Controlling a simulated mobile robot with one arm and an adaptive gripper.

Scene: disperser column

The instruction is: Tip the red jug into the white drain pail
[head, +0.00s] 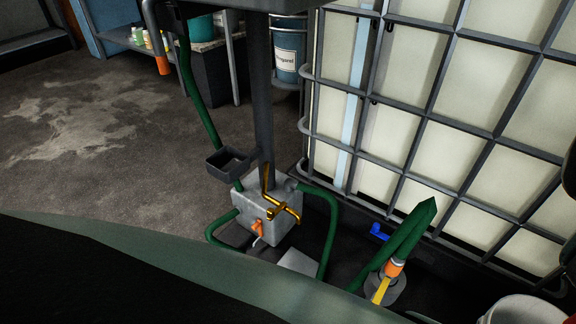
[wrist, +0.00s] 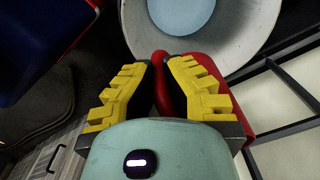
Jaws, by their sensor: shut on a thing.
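The red jug (wrist: 238,105) is mostly hidden behind my gripper (wrist: 160,64) in the wrist view. Its red handle (wrist: 158,88) runs between the two yellow-padded fingers, which are shut on it. The white drain pail (wrist: 238,48) is just beyond the fingertips, at the top of the wrist view. I look into its round mouth and see a pale blue-grey inside. In the head view, a white pail rim (head: 512,310) shows at the bottom right, cut off by the frame. I cannot tell the jug's tilt or its contents.
A large caged white tank (head: 400,130) stands at the right in the head view. A grey block with a brass valve (head: 283,210) and green hoses is at the middle. A blue thing with a red edge (wrist: 35,40) is at upper left in the wrist view. Open floor lies left.

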